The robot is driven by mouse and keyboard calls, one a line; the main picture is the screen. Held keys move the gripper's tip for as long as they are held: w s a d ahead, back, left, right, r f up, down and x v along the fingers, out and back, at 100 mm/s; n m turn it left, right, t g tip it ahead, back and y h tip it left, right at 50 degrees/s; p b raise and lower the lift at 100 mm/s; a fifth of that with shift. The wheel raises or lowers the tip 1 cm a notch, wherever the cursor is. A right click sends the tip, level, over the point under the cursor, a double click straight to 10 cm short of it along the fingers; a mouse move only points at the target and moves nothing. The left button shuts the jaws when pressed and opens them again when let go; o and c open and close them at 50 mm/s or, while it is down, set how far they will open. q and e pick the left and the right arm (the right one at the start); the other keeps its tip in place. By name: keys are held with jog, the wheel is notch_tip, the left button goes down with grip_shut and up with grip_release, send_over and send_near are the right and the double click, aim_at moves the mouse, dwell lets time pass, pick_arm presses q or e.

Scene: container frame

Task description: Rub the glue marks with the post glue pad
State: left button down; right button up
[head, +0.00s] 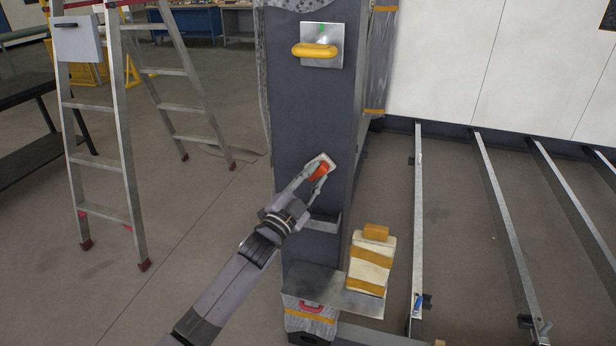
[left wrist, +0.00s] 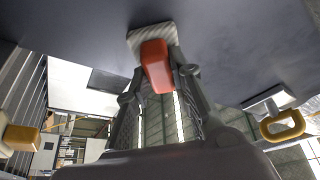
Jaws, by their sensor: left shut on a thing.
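My left gripper (head: 312,177) is shut on the red handle (head: 320,172) of a pad with a pale plate (head: 325,159). The pad is at the face of the dark grey post (head: 300,120), about mid-height. In the left wrist view the red handle (left wrist: 156,65) sits between the fingers, and the pad's pale striped plate (left wrist: 152,33) is at or very near the dark surface. I cannot tell whether it touches. I cannot make out glue marks; the pad and gripper hide part of the post face. My right gripper is not in view.
A metal plate with a yellow handle (head: 315,50) is higher on the post. A white-and-orange block (head: 370,262) stands on a low ledge (head: 325,287), with a small bracket (head: 323,223) above. A ladder (head: 105,130) stands left; metal rails (head: 500,210) lie right.

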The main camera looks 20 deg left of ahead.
pick_arm(q)
jog(key=shift+d, duration=1.85)
jog(key=shift+d+r+p, duration=0.1)
jog(key=shift+r+p, duration=0.65)
jog(key=shift+r, duration=0.2)
jog(key=shift+a+f, duration=0.15)
jog(key=shift+a, duration=1.95)
jog(key=shift+w+a, duration=0.1)
jog(key=shift+a, duration=1.9)
jog(key=shift+s+p, duration=1.95)
jog(key=shift+s, duration=1)
